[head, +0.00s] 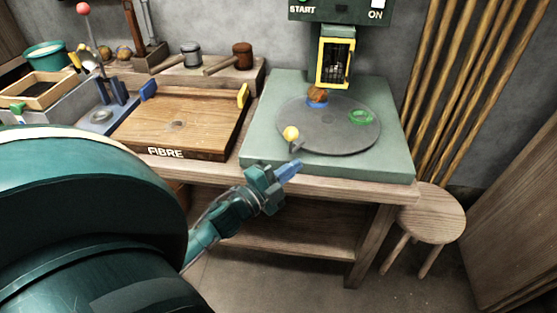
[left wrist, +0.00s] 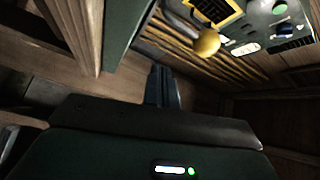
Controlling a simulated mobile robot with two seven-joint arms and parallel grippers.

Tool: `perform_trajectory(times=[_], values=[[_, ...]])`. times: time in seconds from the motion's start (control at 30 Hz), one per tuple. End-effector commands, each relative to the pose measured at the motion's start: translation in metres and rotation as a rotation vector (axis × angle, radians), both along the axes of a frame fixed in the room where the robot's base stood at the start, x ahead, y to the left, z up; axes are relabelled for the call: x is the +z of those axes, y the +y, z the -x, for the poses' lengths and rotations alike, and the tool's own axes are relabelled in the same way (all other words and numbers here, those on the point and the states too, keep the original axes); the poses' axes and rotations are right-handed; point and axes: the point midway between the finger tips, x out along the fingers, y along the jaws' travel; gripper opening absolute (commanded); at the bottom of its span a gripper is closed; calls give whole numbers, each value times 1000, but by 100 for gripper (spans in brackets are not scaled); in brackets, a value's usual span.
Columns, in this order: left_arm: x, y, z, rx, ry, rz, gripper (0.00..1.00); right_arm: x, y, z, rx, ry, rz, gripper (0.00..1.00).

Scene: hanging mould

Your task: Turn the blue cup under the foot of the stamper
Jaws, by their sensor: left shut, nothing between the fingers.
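The blue cup (head: 317,103) sits near the back of a round grey turntable (head: 330,140), with a brown lump (head: 317,93) in it. The stamper (head: 336,62) has a yellow-framed opening just behind and slightly right of the cup; its foot is not clear to see. A green cup (head: 361,117) sits on the turntable's right side. A yellow knob (head: 291,133) stands at the turntable's front left; it also shows in the left wrist view (left wrist: 207,43). My left gripper (head: 291,169) is shut and empty, in front of the green base, apart from the knob. My right gripper is out of view.
The green base (head: 395,160) stands on a wooden bench. A wooden tray marked FIBRE (head: 180,125) is to its left, with mallets behind. A stool (head: 430,210) and upright poles (head: 470,70) are at the right. The control panel (head: 340,10) hangs above.

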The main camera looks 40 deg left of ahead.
Motion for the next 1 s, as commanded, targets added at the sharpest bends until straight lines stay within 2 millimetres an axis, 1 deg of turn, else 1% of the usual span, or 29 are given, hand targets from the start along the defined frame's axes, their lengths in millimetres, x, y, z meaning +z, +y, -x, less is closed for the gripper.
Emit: perform_trajectory(times=[0.03,0.2,0.23,0.3,0.4,0.5,0.9,1.0], values=[[3,-2,-13,-2,-4,-3,0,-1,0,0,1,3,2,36],[6,-6,-47,-1,-2,-4,0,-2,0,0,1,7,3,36],[0,1,-43,2,3,-5,0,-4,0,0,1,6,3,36],[-4,12,-40,2,4,-5,0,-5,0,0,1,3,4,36],[-7,22,-38,1,2,-3,0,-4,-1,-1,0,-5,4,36],[-8,28,-36,0,2,-2,0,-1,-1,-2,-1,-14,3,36],[-9,32,-36,0,2,-2,0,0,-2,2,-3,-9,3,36],[-8,39,-35,0,1,-4,0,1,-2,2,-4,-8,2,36]])
